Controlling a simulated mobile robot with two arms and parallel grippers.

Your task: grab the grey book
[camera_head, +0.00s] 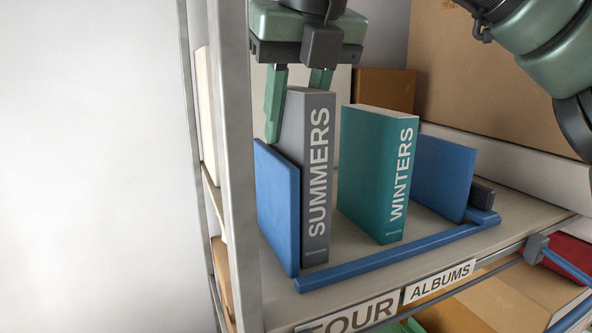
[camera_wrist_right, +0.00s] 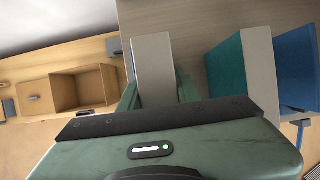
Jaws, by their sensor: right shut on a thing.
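The grey book (camera_head: 318,180), with "SUMMERS" on its spine, stands upright on the shelf beside the left blue end panel (camera_head: 277,207). My right gripper (camera_head: 298,110) reaches down from above, with one green finger on each side of the grey book's upper part. The right gripper is shut on this book. In the right wrist view the book's pale top edge (camera_wrist_right: 153,68) sits between the two fingers. My left gripper is not in either view.
A teal "WINTERS" book (camera_head: 378,170) stands to the right, apart from the grey one. Beyond it is the right blue panel (camera_head: 443,177). A blue rail (camera_head: 395,255) runs along the front. A metal post (camera_head: 236,170) stands close at left. Boxes (camera_head: 385,90) are behind.

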